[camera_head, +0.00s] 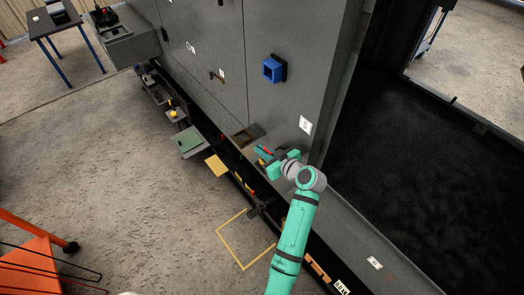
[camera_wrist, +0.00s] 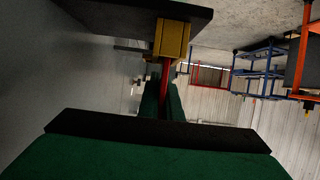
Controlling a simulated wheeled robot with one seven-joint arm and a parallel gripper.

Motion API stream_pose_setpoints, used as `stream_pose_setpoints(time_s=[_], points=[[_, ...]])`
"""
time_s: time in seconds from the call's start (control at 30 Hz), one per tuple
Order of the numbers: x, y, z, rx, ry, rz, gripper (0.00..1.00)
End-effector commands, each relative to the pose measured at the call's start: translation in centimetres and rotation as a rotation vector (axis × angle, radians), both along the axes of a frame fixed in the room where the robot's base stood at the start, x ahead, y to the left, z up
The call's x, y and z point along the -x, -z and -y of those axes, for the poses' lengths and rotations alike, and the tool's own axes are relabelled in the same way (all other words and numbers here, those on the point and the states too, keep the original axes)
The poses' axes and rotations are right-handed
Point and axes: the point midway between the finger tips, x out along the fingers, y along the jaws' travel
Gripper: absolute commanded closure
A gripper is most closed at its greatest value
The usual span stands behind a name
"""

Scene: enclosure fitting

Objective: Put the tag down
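My gripper (camera_head: 266,156) is low in front of the grey cabinet wall, beside the dark ledge along its foot. In the wrist view its two green fingers (camera_wrist: 162,100) are close together with a narrow red piece (camera_wrist: 164,68) between them, seemingly held edge-on. This red piece looks like the tag; no writing on it can be read. A yellow block (camera_wrist: 173,38) is right at the red piece's far end, under a dark plate (camera_wrist: 130,14). I cannot tell whether the block is joined to the red piece. Red also shows at the fingers in the head view.
A dark open tray (camera_head: 247,136) is just beyond my gripper. A green pad (camera_head: 189,141) and a yellow pad (camera_head: 216,165) lie to the left. A yellow outline (camera_head: 233,253) marks bare floor.

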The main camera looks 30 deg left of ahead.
Motion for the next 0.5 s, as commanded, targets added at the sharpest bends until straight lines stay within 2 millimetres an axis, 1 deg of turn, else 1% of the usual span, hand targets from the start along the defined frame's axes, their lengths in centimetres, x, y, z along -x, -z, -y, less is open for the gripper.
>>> stream_pose_setpoints(time_s=[0.1, 0.13, 0.17, 0.2, 0.5], points=[[0.05, 0.3, -0.07, 0.001, -0.002, -0.001, 1.0], [0.05, 0.25, -0.07, 0.0, -0.001, 0.0, 0.88], [0.04, 0.23, -0.06, 0.0, -0.001, 0.0, 0.81], [0.05, 0.23, -0.05, 0.0, -0.001, 0.0, 0.76], [-0.01, 0.08, 0.03, 0.0, 0.0, 0.0, 0.76]])
